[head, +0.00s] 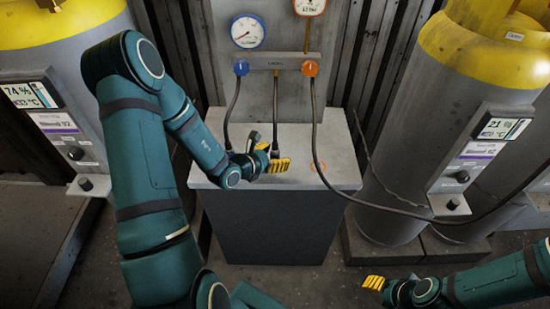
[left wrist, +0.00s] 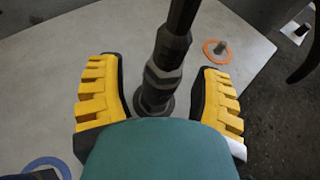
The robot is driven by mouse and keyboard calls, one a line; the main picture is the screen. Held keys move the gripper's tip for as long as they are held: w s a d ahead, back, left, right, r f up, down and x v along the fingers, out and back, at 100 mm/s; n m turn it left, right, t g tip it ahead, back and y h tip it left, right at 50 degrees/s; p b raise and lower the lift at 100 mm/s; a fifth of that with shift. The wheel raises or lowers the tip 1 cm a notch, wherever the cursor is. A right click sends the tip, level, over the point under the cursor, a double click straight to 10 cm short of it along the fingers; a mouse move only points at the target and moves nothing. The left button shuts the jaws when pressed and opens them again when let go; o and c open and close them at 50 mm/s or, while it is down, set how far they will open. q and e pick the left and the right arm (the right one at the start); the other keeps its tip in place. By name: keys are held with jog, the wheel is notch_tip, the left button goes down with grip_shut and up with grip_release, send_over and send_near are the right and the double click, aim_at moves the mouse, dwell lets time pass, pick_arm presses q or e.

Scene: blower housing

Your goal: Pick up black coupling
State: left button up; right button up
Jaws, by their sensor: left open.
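The black coupling (left wrist: 165,65) stands upright on the grey bench top in the left wrist view, at the lower end of a black hose. It is between the two yellow fingers of my left gripper (left wrist: 157,97), with gaps visible on both sides. In the head view my left gripper (head: 272,158) is open at the middle of the bench top, around the coupling (head: 275,153), which is partly hidden by the fingers. My right gripper (head: 375,283) shows its yellow fingertips at the lower right, away from the bench; its opening is unclear.
Above are a blue gauge (head: 247,31) and a red gauge (head: 310,6). Hoses hang near the gripper; one runs right to a cylinder (head: 400,150).

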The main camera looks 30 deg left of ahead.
aim_at(275, 143)
pick_arm(q)
grip_shut()
jog(key=shift+r, duration=0.15)
notch_tip(275, 143, up, 10)
jog(key=p, duration=0.3)
dwell(0.4)
